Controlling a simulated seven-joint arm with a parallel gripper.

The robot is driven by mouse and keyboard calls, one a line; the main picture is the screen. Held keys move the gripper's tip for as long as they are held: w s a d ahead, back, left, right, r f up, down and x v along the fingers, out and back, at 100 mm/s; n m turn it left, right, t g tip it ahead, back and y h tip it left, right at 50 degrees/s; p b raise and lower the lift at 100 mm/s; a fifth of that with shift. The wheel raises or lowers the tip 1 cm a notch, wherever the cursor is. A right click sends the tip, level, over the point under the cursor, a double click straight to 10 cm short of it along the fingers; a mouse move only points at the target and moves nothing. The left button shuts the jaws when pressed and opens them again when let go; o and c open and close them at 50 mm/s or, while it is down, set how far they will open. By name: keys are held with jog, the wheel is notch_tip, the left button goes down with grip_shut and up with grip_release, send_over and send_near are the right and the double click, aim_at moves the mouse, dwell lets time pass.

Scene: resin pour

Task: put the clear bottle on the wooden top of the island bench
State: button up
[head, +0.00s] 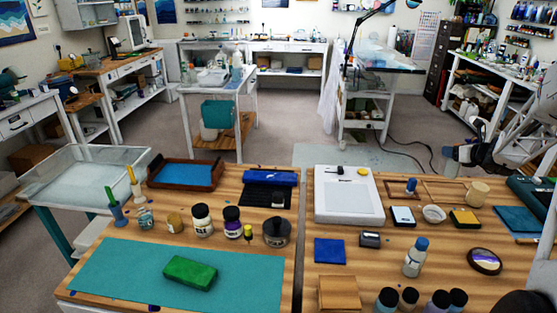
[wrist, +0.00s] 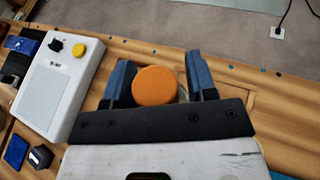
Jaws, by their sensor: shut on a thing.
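My gripper (head: 452,155) is at the right in the head view, near the far edge of the right-hand bench. In the wrist view, its blue fingers (wrist: 160,70) are on either side of a thing with a round orange top (wrist: 155,86). It is shut on this thing. A pale edge shows beside the orange top; the body is mostly hidden, so I cannot tell if it is the clear bottle. A pale bottle with a blue cap (head: 414,260) stands upright on the front right wooden top (head: 345,262), apart from my gripper.
A white light pad (head: 347,197) lies left of my gripper and also shows in the wrist view (wrist: 58,85). A beige cup (head: 478,192), small pads and several dark-capped bottles crowd the right side. A teal mat (head: 120,275) with a green block covers the front left.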

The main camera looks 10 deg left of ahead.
jog(key=shift+a, duration=0.1)
jog(key=w+a+n+g+y, duration=0.2)
jog(key=w+a, duration=0.1)
jog(key=a, duration=1.5)
jog(key=w+a+n+g+y, duration=0.1)
jog(key=w+a+n+y, duration=0.15)
jog(key=a, duration=1.65)
jog(key=w+a+n+g+y, duration=0.2)
jog(key=w+a+n, duration=0.1)
jog(key=a, duration=1.5)
jog(key=s+a+n+g, duration=0.2)
jog(key=s+a, duration=0.6)
jog(key=a, duration=0.9)
jog(key=s+a+n+g+y, duration=0.1)
jog(key=s+a, duration=0.6)
jog(key=a, duration=1.1)
jog(key=s+a+n+g+y, duration=0.1)
jog(key=s+a+n+g, duration=0.3)
jog(key=a, duration=1.3)
jog(key=s+g, duration=0.1)
jog(key=s, duration=0.3)
jog(key=shift+s+a+r, duration=0.15)
jog(key=shift+s+a, duration=0.15)
jog(key=shift+s, duration=0.05)
